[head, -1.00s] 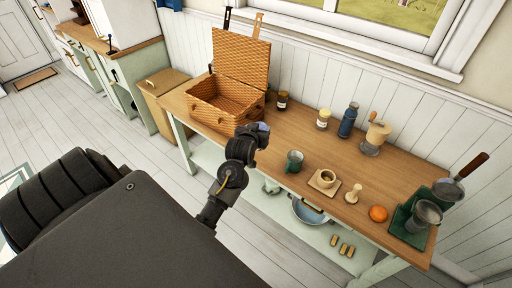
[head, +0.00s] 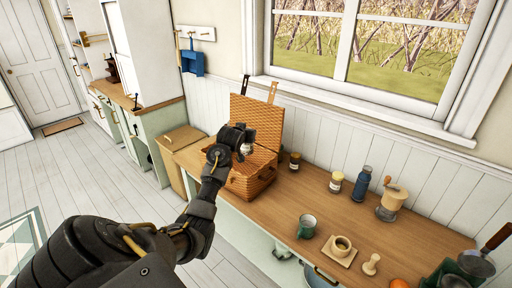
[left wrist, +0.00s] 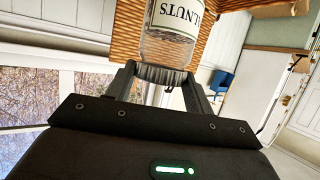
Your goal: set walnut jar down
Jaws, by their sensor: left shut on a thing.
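My left gripper (head: 241,138) is over the open wicker basket (head: 251,184), in front of its raised lid. In the left wrist view the gripper (left wrist: 165,80) is shut on the walnut jar (left wrist: 170,45), a clear glass jar with a white label reading "LNUTS". In the head view only a small pale part of the jar (head: 246,149) shows below the gripper. The woven basket (left wrist: 127,30) shows behind the jar in the left wrist view. I cannot tell whether the jar touches the basket. My right gripper is not in view.
On the wooden table (head: 283,212), right of the basket, stand a small dark jar (head: 294,162), a white-labelled jar (head: 336,182), a blue bottle (head: 361,184) and a grinder (head: 392,200). A green mug (head: 307,227) is nearer the front edge. Bare tabletop lies between them.

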